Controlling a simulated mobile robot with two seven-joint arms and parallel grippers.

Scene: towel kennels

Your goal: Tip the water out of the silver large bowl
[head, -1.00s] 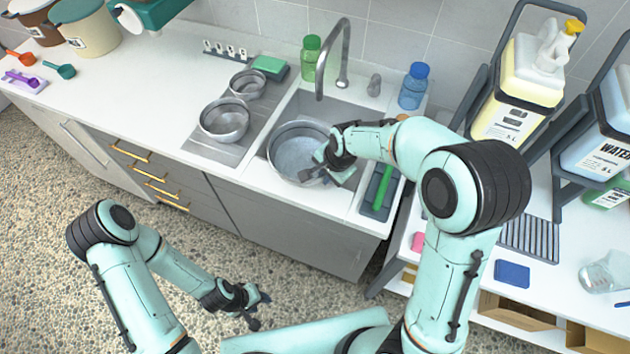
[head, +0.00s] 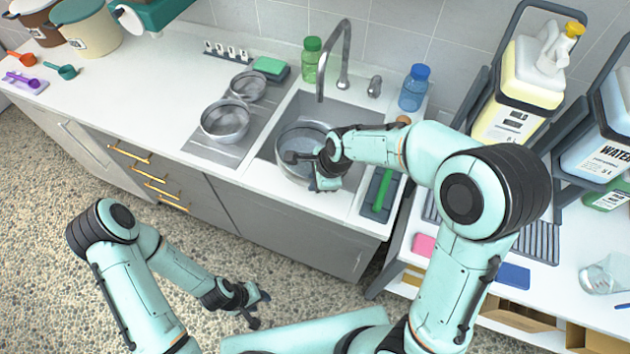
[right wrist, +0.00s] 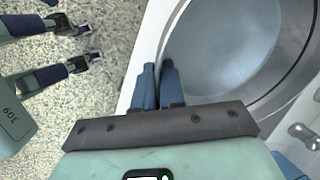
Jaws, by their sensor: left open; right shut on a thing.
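The silver large bowl (head: 288,138) sits in the sink, upright as far as I can see. In the right wrist view the bowl (right wrist: 225,50) fills the upper right, with a smooth blue-grey, water-like surface inside. My right gripper (head: 312,170) is over the bowl's front right side and hides part of it. In the right wrist view its two blue fingers (right wrist: 158,85) are close together and shut on the bowl's rim. My left gripper (head: 259,308) is open and empty above the floor, in front of the cabinets; it also shows in the right wrist view (right wrist: 92,43).
Two smaller silver bowls (head: 225,119) stand on the drainboard left of the sink (head: 268,152). The tap (head: 345,60) arches behind it. Green (head: 311,62) and blue (head: 413,90) bottles stand at the back. A green brush (head: 383,188) lies in a tray at the right.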

